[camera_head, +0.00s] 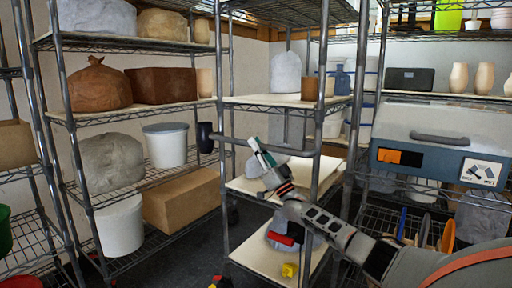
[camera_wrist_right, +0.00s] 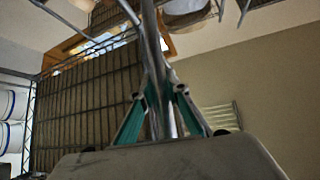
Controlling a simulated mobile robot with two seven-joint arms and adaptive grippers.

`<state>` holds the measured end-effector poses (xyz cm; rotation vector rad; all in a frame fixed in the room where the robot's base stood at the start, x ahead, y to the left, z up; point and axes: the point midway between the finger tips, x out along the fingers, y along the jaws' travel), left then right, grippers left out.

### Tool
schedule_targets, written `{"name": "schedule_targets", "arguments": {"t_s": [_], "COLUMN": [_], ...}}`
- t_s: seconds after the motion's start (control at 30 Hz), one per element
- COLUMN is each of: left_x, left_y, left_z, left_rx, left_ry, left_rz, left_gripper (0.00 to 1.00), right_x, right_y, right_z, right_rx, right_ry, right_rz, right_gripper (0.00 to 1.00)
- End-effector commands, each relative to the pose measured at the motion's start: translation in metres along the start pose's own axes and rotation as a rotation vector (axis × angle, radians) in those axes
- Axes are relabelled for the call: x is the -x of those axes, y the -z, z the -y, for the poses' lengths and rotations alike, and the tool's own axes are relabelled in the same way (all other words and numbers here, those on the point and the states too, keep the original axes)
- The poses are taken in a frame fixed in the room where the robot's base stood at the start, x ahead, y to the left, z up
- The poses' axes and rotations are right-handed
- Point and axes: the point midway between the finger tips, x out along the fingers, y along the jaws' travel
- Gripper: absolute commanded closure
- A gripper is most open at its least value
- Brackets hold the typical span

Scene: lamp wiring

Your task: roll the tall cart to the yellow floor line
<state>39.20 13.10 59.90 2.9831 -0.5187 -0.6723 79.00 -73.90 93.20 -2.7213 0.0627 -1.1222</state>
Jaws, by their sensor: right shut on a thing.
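The tall cart (camera_head: 226,200) stands in the middle of the head view, a wire-shelf frame with metal posts and pale shelf boards. A horizontal metal bar (camera_head: 300,153) crosses its near side. My right gripper (camera_head: 258,148) reaches in from the lower right and is shut on this bar. In the right wrist view a metal bar (camera_wrist_right: 154,60) runs between the teal fingers of the gripper (camera_wrist_right: 158,100). My left gripper is in neither view. I cannot make out a yellow line on the floor.
The cart carries a grey bag (camera_head: 286,72), a brown cup and a small yellow block (camera_head: 290,269). Loaded racks stand at left, with a white bucket (camera_head: 166,145) and a cardboard box (camera_head: 183,198). A rack with a blue-grey case (camera_head: 440,135) stands at right. Dark floor shows between.

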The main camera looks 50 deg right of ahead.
Motion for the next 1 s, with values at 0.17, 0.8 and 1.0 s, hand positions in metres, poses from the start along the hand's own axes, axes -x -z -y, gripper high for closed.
{"name": "schedule_targets", "arguments": {"t_s": [0.17, 0.8, 1.0], "left_x": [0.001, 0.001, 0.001], "left_y": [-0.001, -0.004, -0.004], "left_z": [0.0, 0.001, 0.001], "left_rx": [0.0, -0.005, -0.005], "left_ry": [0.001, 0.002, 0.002], "left_rz": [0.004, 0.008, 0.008], "left_gripper": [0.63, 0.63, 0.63], "right_x": [-0.001, 0.039, 0.074], "right_y": [0.002, -0.002, -0.001], "right_z": [-0.001, 0.0, -0.001], "right_rx": [0.002, 0.001, 0.001], "right_ry": [-0.002, -0.001, -0.002], "right_rz": [-0.002, 0.005, 0.004], "right_gripper": [0.67, 0.67, 0.67]}}
